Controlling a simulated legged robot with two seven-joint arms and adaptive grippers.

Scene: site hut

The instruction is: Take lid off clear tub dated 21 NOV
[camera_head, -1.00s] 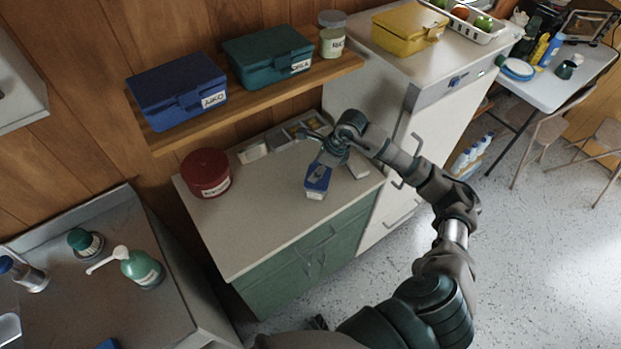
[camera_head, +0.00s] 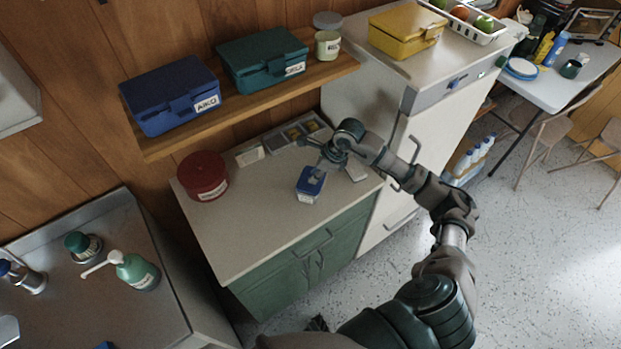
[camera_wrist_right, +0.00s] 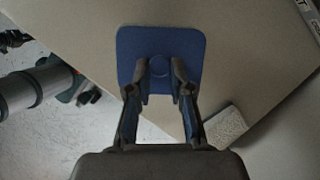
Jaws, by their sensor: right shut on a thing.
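A small tub (camera_head: 306,198) with a square blue lid (camera_head: 311,187) and a pale label stands on the beige counter. The label is too small to read. My right gripper (camera_head: 318,170) reaches down to the lid from the upper right. In the right wrist view, the blue lid (camera_wrist_right: 190,42) lies straight ahead. My right gripper (camera_wrist_right: 161,82) is shut on its round raised middle, with one finger on each side. The lid hides the tub in that view. I cannot tell whether lid and tub are apart. My left gripper is out of view.
A red tub (camera_head: 203,175) stands at the counter's left end. A grey divided tray (camera_head: 285,137) lies behind. The wooden shelf (camera_head: 240,103) above holds blue and teal boxes and a labelled jar. The counter's front left is clear.

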